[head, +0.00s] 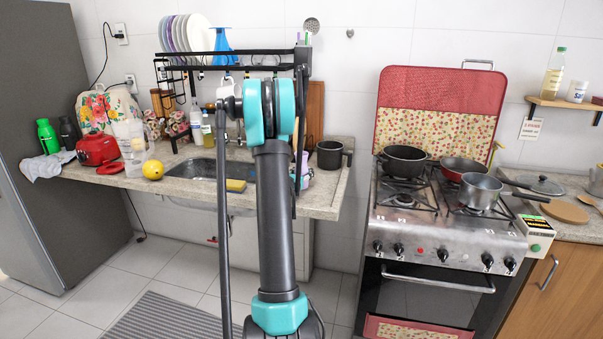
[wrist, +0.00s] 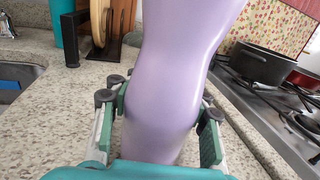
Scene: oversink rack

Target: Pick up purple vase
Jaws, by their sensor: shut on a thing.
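The purple vase (wrist: 180,50) fills the middle of the wrist view, smooth and pale lilac, with its top cut off by the frame edge. My gripper (wrist: 160,112) has one finger on each side of the vase's lower body and is shut on it. The vase is roughly upright, leaning a little right in the picture. Its base is hidden behind my gripper, so I cannot tell whether it touches the counter. In the head view my arm covers most of this spot; only a small lilac patch (head: 304,162) shows beside the arm.
The speckled counter (head: 325,200) holds a dark pot (head: 330,153) right of my arm. The sink (head: 205,168) with a yellow sponge (head: 236,185) lies left. A black rack (head: 205,60) overhangs it. The stove (head: 440,215) with several pans stands right, across a gap.

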